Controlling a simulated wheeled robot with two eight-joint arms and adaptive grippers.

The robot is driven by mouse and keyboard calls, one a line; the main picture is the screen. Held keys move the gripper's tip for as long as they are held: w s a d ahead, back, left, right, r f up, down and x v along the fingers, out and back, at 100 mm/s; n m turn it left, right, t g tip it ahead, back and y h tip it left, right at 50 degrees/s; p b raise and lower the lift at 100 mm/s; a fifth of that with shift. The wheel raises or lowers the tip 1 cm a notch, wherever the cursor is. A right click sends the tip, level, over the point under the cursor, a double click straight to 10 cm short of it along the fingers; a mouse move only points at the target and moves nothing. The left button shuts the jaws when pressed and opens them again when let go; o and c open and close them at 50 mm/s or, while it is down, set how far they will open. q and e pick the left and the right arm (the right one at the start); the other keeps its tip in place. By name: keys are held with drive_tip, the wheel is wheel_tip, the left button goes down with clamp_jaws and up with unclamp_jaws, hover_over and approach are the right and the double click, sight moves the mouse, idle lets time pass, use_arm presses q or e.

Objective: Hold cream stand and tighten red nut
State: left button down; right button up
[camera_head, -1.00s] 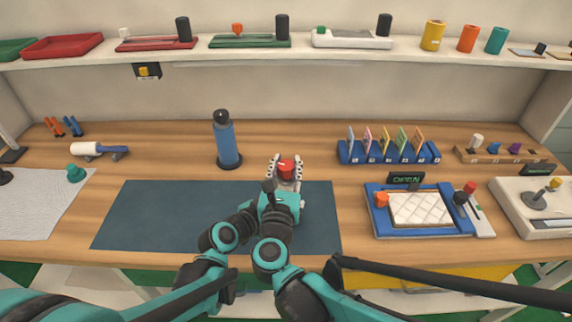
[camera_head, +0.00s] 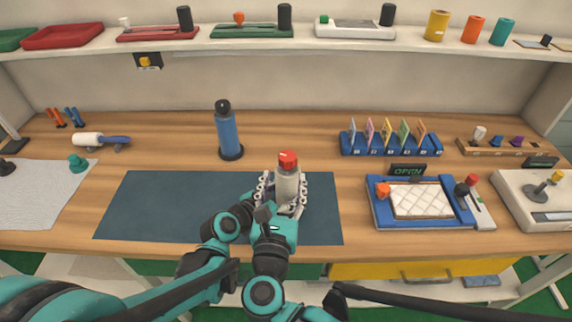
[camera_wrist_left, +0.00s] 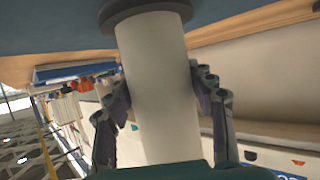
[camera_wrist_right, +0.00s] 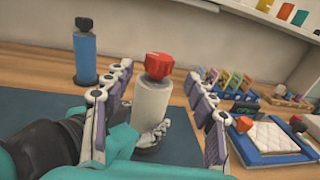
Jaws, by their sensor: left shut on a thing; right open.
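The cream stand (camera_head: 287,188) is an upright cylinder with a red nut (camera_head: 288,160) on its top. It stands on the dark blue mat (camera_head: 150,210). In the left wrist view, my left gripper (camera_wrist_left: 160,85) is shut on the cream cylinder, which appears upside down with its dark round base (camera_wrist_left: 150,12) at the top. My right gripper (camera_head: 283,181) is open, its fingers apart on either side of the stand in the head view. The right wrist view shows the red nut (camera_wrist_right: 157,66) between and beyond the open fingers. The right arm partly hides the left gripper.
A blue tray with a white quilted pad (camera_head: 420,202) lies to the right. A blue rack with several cards (camera_head: 390,145) is behind it. The mat's left part is clear.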

drive_tip(key=shift+s+a, duration=0.15)
drive_tip(key=shift+s, duration=1.45)
drive_tip(key=shift+w, duration=0.1)
drive_tip(key=w+d+n+y, duration=0.1)
drive_tip(key=w+y, duration=0.1)
drive_tip(key=w+d+n+y, duration=0.1)
drive_tip(key=w+y, duration=0.1)
drive_tip(key=w, duration=0.1)
drive_tip(key=w+d+n+y, duration=0.1)
drive_tip(key=w+n+y, duration=0.1)
drive_tip(key=shift+w+d+g, duration=0.3)
drive_tip(key=shift+w, duration=0.05)
drive_tip(key=n+g+y, duration=0.3)
drive_tip(key=n+y, duration=0.2)
drive_tip(key=y, duration=0.2)
approach(294, 162)
drive_tip(key=x, duration=1.2)
drive_tip(key=shift+a+r, duration=0.1)
drive_tip(key=shift+a, duration=0.1)
